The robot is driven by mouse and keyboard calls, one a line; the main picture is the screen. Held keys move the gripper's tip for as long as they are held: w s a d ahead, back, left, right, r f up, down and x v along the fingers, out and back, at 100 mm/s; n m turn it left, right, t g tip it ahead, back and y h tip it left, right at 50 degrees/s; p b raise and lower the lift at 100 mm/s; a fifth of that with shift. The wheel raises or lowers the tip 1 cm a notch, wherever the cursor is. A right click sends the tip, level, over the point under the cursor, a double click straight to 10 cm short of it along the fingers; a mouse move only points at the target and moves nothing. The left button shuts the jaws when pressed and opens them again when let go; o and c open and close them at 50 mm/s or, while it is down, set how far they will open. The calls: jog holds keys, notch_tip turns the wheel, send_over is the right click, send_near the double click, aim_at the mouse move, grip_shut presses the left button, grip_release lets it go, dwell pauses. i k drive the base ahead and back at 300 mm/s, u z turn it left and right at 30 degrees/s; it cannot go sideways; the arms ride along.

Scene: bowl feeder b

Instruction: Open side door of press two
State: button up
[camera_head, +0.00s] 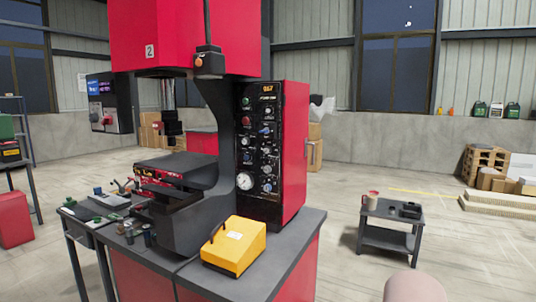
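Press two (180,35) is a red machine with a "2" label, standing on a grey-topped red bench. A dark control panel (260,140) with knobs, a gauge and an orange display faces left of its cabinet. The red side door (294,150) is on the cabinet's right side and looks shut. My gripper is not clearly in view. A pale rounded shape at the bottom right may be part of my arm.
A yellow box (234,246) sits on the bench's front corner. A small dark table (390,226) with a mug stands to the right. A pale grey object (322,108) shows beside the cabinet's upper right edge; I cannot tell what it is. Floor between cabinet and small table is clear.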

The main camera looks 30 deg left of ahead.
aim_at(296, 95)
jog(key=u, duration=1.3)
jog(key=i, duration=1.1)
jog(key=z, duration=1.65)
jog(key=k, duration=0.7)
jog(key=u, duration=0.15)
